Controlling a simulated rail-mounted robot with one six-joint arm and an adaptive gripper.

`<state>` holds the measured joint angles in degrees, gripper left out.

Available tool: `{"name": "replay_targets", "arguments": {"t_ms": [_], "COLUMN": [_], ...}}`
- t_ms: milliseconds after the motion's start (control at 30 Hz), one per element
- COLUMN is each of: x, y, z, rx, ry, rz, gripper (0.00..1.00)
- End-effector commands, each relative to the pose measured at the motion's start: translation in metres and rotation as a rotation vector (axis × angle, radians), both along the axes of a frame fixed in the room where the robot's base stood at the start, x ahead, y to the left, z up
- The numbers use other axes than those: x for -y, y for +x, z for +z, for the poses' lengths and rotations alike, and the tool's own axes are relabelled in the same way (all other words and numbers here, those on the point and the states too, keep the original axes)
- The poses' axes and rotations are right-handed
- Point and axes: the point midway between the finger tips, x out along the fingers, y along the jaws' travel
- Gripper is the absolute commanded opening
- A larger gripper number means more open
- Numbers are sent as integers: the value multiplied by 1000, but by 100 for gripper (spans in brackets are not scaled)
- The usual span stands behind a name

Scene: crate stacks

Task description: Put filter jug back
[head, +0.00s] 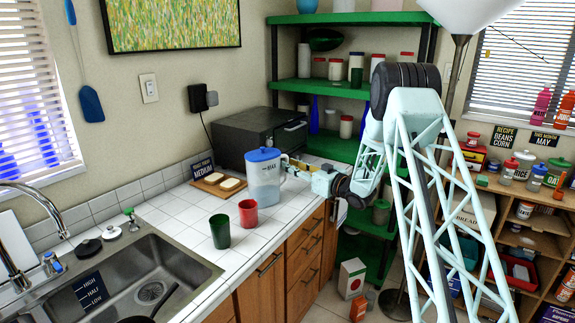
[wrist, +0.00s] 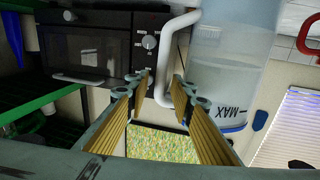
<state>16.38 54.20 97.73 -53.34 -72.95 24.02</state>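The filter jug (head: 264,181) has a translucent pale-blue body, a blue lid and a MAX mark. It stands upright on the white tiled counter in the head view, its handle side toward my gripper (head: 290,162). In the wrist view the jug (wrist: 232,65) appears upside down at the upper right. Its white handle (wrist: 166,60) reaches between the fingertips of my gripper (wrist: 161,88). The yellow-padded fingers are apart, with gaps showing beside the handle, so my gripper looks open around it. Whether a finger touches the handle is unclear.
A green cup (head: 220,232) and a red cup (head: 248,214) stand in front of the jug. A board with bread (head: 219,184) is left of it, a black microwave (head: 245,135) behind. The sink (head: 130,275) is front left. Green shelves (head: 345,87) hold jars.

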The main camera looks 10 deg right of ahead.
Motion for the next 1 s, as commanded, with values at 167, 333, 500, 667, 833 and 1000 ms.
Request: {"name": "replay_targets", "arguments": {"t_ms": [167,333,500,667,833,1000], "x": [15,29,41,49,52,53], "y": [-22,-43,-61,-73,-79,-79], "z": [1,1,0,0,-1,-1], "rx": [-1,-1,0,-1,0,1], "ry": [-1,1,0,1,0,-1], "rz": [-1,-1,-1,0,0,1], "gripper": [22,22,22,22,22,22]}}
